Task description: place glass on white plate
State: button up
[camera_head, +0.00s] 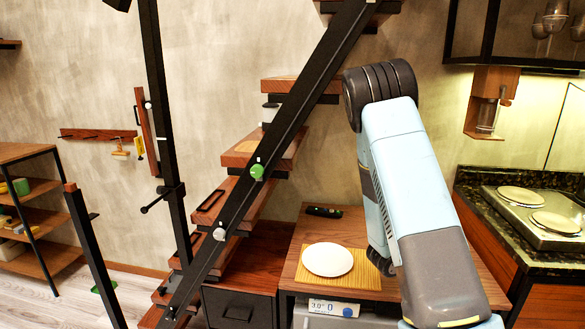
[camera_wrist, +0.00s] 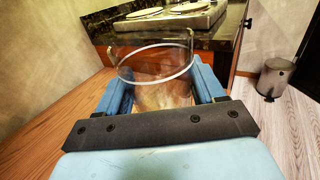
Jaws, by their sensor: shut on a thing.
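The white plate (camera_head: 328,260) lies flat on a yellow-brown mat (camera_head: 362,277) on the wooden table, in the head view. The clear glass (camera_wrist: 155,66) shows in the wrist view, with its round rim facing the camera. My gripper (camera_wrist: 162,88) has its two blue fingers on either side of the glass and is shut on it. In the head view my arm stands to the right of the plate; its gripper end and the glass are hidden behind it. The plate is not in the wrist view.
A dark object (camera_head: 324,211) lies at the table's back. A black stair rail (camera_head: 270,150) slants left of the table. A counter with a two-plate hob (camera_head: 540,212) stands at right. The wrist view shows a metal bin (camera_wrist: 274,78) on the floor.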

jog(key=w+a+n+t+y, duration=0.5)
jog(key=w+a, duration=0.3)
jog(key=a, duration=0.5)
jog(key=w+a+n+t+y, duration=0.6)
jog(key=w+a+y, duration=0.1)
jog(key=a, duration=0.6)
jog(key=shift+w+a+t, duration=0.4)
jog(key=shift+w, duration=0.2)
